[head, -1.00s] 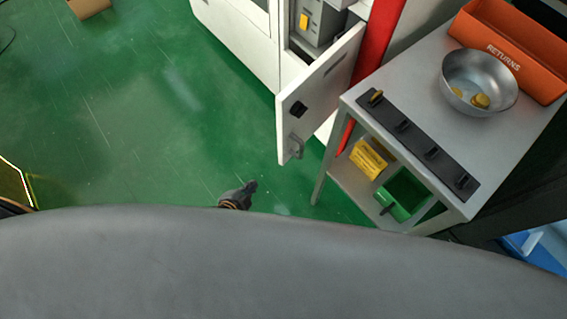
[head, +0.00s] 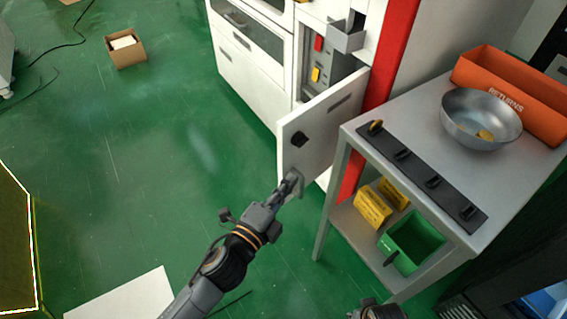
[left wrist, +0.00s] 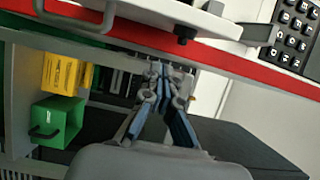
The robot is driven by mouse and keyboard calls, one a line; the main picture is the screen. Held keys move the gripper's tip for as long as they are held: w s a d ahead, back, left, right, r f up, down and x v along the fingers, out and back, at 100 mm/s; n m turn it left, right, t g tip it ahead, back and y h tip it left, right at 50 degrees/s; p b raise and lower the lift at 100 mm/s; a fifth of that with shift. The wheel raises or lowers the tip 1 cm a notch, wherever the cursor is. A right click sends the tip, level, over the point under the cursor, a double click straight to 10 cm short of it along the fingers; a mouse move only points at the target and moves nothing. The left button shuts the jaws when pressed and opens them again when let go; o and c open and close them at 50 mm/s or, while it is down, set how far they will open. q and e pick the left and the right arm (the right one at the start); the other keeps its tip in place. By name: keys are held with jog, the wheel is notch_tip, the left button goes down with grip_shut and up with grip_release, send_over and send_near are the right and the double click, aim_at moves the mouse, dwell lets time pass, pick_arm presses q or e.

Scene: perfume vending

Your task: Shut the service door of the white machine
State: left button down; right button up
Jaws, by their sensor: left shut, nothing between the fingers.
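The service door (head: 310,128) of the white machine (head: 240,62) stands open, swung out toward me. It has a black latch (head: 299,139) and a grey handle near its lower corner. My left gripper (head: 292,182) is shut and empty, its fingertips at the handle in the head view; I cannot tell whether they touch it. The left wrist view shows the shut fingers (left wrist: 165,75) with nothing between them. A small dark part of my right arm (head: 380,311) shows at the bottom edge of the head view; its fingers are hidden.
A grey table (head: 415,104) with a metal bowl (head: 482,112) and an orange returns bin (head: 520,88) stands close right of the door. Its lower shelf holds yellow boxes (head: 373,207) and a green bin (head: 412,246).

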aim_at(283, 163)
pick_arm(q)
jog(key=w, duration=0.4)
jog(key=w+a, duration=0.1)
jog(key=w, duration=0.1)
jog(key=shift+a, duration=0.15)
